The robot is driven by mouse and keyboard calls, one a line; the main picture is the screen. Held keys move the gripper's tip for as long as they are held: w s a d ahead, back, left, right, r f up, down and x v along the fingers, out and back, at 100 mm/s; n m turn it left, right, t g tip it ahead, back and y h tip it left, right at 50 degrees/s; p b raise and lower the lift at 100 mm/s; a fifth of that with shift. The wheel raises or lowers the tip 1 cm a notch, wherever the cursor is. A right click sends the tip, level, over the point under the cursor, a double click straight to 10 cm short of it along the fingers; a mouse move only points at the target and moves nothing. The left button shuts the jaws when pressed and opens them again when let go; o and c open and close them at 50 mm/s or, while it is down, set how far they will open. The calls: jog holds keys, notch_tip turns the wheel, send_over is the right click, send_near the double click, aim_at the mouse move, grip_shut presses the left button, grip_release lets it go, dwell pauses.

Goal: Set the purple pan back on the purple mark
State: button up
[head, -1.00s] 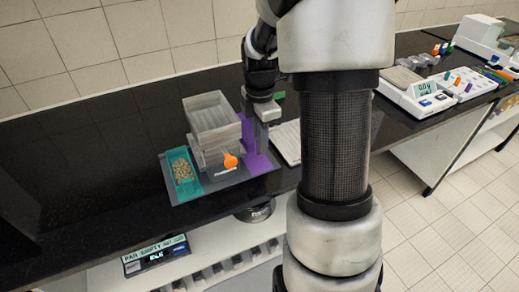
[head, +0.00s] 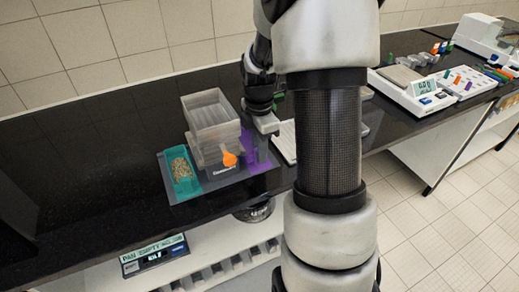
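The purple pan (head: 248,143) is just right of the clear sieve stack in the head view, low over the purple mark. The purple mark (head: 258,168) shows as a flat purple patch on the grey base. My gripper (head: 266,124) is at the pan's upper right side, and it appears shut on the pan. The fingertips are hard to make out. I cannot tell whether the pan touches the mark.
The clear sieve stack (head: 210,125) with an orange knob (head: 229,159) stands close left of the pan. A teal pan (head: 181,170) with grains lies further left. A white balance (head: 412,90) is at the right. The black counter is clear at left.

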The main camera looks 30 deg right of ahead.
jog(key=o, duration=0.4)
jog(key=shift+c, duration=0.2)
